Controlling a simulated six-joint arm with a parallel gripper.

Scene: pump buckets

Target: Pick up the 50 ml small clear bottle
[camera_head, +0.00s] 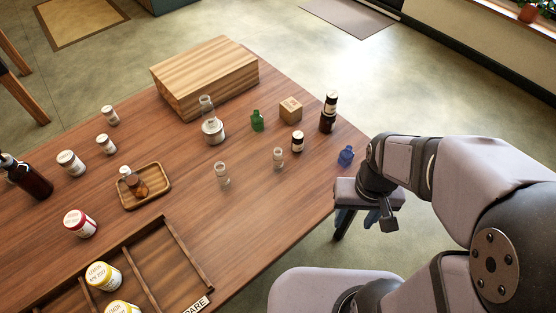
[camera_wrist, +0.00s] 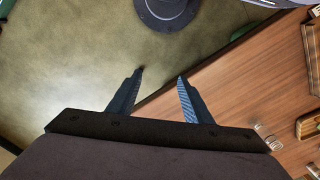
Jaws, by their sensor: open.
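Two small clear bottles stand upright on the wooden table: one clear bottle (camera_head: 222,174) near the middle and another clear bottle (camera_head: 278,158) to its right. I cannot read which is the 50 ml one. A larger clear bottle (camera_head: 212,125) with a white label stands behind them. My gripper (camera_head: 358,217) is off the table's right edge, to the right of these bottles, and partly hidden by my wrist. In the wrist view my gripper (camera_wrist: 160,74) is open and empty, with its blue fingers apart over the floor and table edge.
A blue bottle (camera_head: 346,156) stands at the table's right edge, closest to my arm. A brown bottle (camera_head: 328,118), a small dark bottle (camera_head: 297,142), a green bottle (camera_head: 257,121) and a wooden cube (camera_head: 291,109) stand nearby.

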